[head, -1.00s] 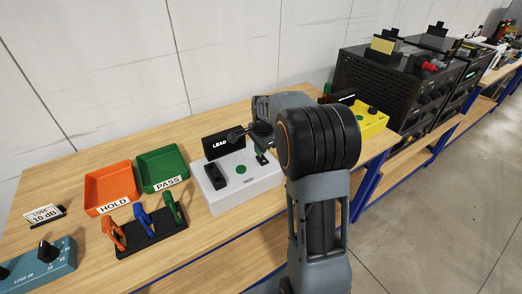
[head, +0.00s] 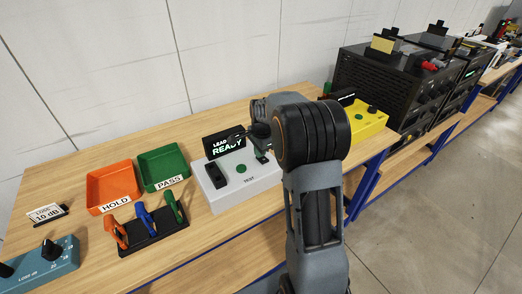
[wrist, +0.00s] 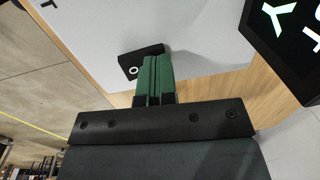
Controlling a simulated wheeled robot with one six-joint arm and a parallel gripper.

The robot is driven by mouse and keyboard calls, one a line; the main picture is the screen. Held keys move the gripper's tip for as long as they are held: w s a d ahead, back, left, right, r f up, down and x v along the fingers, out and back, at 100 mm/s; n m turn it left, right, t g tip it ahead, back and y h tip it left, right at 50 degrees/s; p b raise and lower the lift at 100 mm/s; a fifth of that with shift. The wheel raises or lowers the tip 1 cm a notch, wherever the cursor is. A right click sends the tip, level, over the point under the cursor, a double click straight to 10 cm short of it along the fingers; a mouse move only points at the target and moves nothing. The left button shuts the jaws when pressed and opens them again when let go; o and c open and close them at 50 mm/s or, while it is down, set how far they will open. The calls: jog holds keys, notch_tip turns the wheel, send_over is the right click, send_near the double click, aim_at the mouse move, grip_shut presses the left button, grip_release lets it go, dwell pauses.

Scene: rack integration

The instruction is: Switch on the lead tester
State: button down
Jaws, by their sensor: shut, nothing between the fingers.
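The lead tester (head: 226,193) is a white box on the bench, with a green button marked TEST and a dark slot on its top. Its black display (head: 221,147) is lit and reads READY under LEAD; part of it shows in the wrist view (wrist: 288,35). In the wrist view a black rocker switch (wrist: 132,65) with a white ring mark sits on the white top. My gripper (wrist: 157,60) has its green fingers shut together and empty, right at the switch and covering part of it. Whether they touch cannot be told.
An orange HOLD tray (head: 113,187) and a green PASS tray (head: 164,168) stand left of the tester. A black rack (head: 153,232) with orange, blue and green clips is in front of them. A yellow box (head: 368,122) stands to the right, behind my arm.

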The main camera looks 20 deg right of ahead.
jog(key=shift+s, duration=0.15)
jog(key=shift+s+r, duration=0.25)
jog(key=shift+s, duration=0.35)
jog(key=shift+r, duration=0.1)
jog(key=r+p, duration=0.2)
jog(key=r, duration=0.1)
jog(key=r+p, duration=0.2)
jog(key=shift+w, duration=0.35)
notch_tip(320, 180, up, 9)
jog(key=w+b, duration=0.1)
jog(key=b, duration=0.1)
jog(key=shift+f, duration=0.15)
jog(key=shift+w, duration=0.15)
